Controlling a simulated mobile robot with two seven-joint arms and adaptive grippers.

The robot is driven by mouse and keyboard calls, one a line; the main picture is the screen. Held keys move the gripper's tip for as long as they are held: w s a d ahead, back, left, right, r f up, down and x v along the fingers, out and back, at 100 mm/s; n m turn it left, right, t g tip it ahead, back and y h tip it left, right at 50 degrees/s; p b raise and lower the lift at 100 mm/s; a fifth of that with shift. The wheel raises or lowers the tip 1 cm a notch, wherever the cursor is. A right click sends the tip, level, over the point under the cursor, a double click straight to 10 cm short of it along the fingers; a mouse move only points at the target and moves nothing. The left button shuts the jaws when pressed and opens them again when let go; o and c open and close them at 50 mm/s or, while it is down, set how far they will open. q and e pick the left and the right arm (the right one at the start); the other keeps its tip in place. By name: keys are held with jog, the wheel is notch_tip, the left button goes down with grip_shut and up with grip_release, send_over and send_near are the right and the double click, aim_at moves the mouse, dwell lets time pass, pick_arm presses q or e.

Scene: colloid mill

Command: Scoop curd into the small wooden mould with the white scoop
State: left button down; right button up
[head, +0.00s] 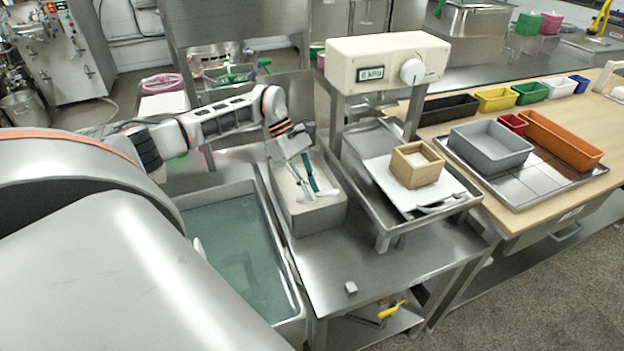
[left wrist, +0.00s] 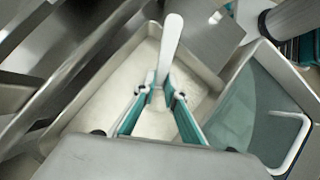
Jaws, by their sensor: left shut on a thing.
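The small wooden mould (head: 417,165) is a light, open-topped box on a white board on the raised metal stand. The curd (head: 292,182) is a pale mass in a grey tub (head: 320,216) left of the stand; it also shows in the left wrist view (left wrist: 130,112). My left gripper (head: 309,187) is over the tub, pointing down. In the left wrist view its teal fingers (left wrist: 160,98) are shut on the white scoop (left wrist: 171,45), whose long pale part runs out beyond the tips. Whether the scoop touches the curd is unclear. My right gripper is not visible.
A basin of greenish liquid (head: 232,240) lies left of the tub. A cream gauge box (head: 385,62) stands above the stand's back. A metal utensil (head: 441,203) lies at the white board's front. Coloured bins, including a grey one (head: 490,147), fill the right table.

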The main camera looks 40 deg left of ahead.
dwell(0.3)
pick_arm(q)
jog(key=shift+r+p, duration=1.5)
jog(key=shift+r, duration=1.85)
jog(key=shift+r+p, duration=1.95)
jog(key=shift+r, duration=1)
